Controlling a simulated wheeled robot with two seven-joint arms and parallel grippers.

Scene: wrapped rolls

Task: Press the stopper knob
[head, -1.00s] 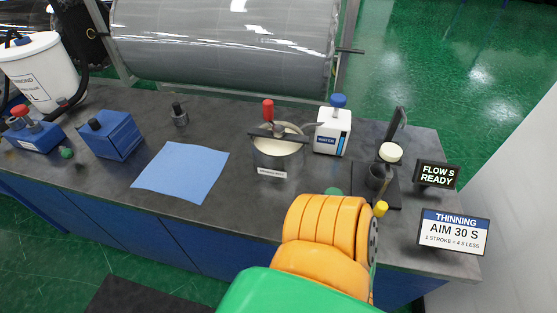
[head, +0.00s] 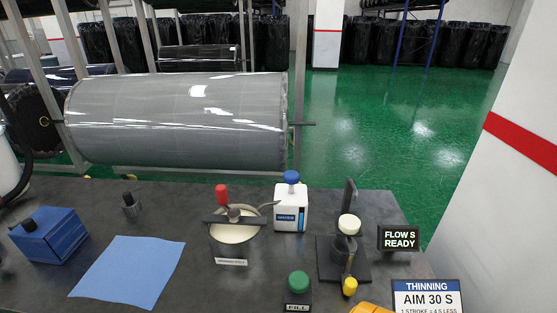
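A small yellow knob (head: 349,286) sits at the front of a dark stand (head: 329,258) on the right part of the bench; it is the likeliest stopper knob, though no label names it. The stand has an upright post and a cream round piece (head: 348,224) above a dark cup. A green knob (head: 298,282) with a label reading FILL stands left of the yellow knob. An orange part of my arm shows at the bottom edge, just below the yellow knob. Neither of my grippers is in view.
A pot (head: 235,236) with a red-handled bar, a white bottle (head: 288,214) with a blue cap, a blue cloth (head: 128,271) and a blue box (head: 48,236) share the bench (head: 190,205).

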